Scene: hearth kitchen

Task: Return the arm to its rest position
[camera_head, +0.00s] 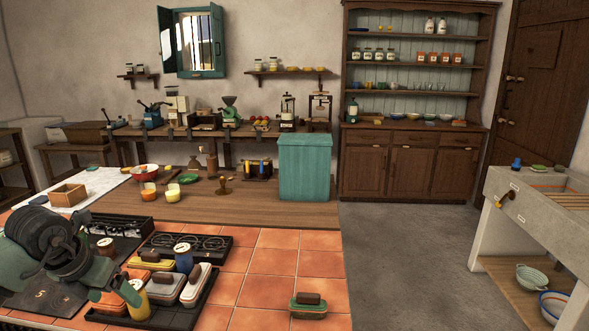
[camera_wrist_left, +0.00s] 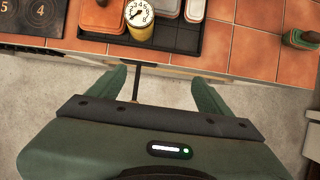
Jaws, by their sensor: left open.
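My left arm comes in from the left over the tiled counter in the head view. Its green left gripper (camera_head: 117,296) appears at the lower left, partly overlapping the things on a black tray (camera_head: 160,318). In the left wrist view the left gripper (camera_wrist_left: 158,80) has its two fingers spread wide with nothing between them. Its fingers point toward the counter's edge, with floor and the counter front showing behind. My right gripper is in neither view.
The tray holds several lidded dishes and a yellow container with a dial (camera_wrist_left: 139,18). A green and orange dish with a brown handle (camera_head: 308,305) stands apart on the tiles. Stove burners (camera_head: 185,244) lie behind the tray. Tiles (camera_head: 270,270) right of the tray are mostly clear.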

